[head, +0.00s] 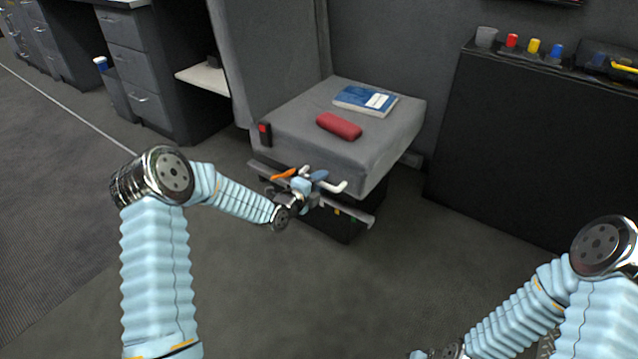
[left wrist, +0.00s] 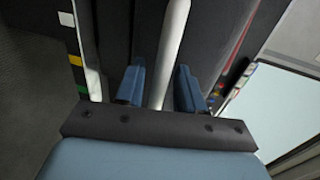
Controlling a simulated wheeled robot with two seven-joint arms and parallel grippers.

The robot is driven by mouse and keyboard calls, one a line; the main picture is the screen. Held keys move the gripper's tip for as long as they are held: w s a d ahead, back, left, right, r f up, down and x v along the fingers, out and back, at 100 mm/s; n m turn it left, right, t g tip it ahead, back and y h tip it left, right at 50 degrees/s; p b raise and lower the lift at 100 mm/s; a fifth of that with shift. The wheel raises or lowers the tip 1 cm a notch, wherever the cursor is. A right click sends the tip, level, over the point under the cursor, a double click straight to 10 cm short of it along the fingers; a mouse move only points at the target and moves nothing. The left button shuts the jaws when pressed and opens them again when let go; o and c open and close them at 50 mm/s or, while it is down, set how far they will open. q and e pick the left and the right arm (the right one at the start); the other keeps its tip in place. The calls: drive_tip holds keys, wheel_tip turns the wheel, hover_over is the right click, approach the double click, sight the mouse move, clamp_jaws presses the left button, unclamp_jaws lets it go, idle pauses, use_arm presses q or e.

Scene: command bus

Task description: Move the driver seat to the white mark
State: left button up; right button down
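The driver seat (head: 290,128) is a grey cushion with a tall backrest, on a dark base with a silver rail (head: 355,212). A pale bar-shaped handle (head: 340,187) sticks out under its front edge. My left gripper (head: 313,178) is at this handle. In the left wrist view its fingers (left wrist: 159,88) stand apart with the silver bar (left wrist: 172,45) between them; a firm grip does not show. My right gripper is mostly cut off at the bottom edge.
A blue book (head: 365,100) and a red case (head: 339,126) lie on the seat. An orange handle (head: 283,174) is left of my gripper. A black cabinet (head: 530,150) stands right, drawers (head: 130,65) at left. The floor in front is clear.

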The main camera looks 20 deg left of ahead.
sight(337, 189)
use_arm(q)
clamp_jaws()
drive_tip(key=shift+f, duration=0.1)
drive_tip(key=d+b, duration=0.1)
drive_tip(key=d, duration=0.1)
drive_tip(key=s+d+b, duration=0.2)
drive_tip(key=d+b, duration=0.1)
drive_tip(key=shift+d+f, duration=0.15)
drive_tip(key=shift+d, duration=0.15)
drive_tip(key=shift+s+d+r, duration=0.1)
drive_tip(key=shift+r, duration=0.15)
unclamp_jaws()
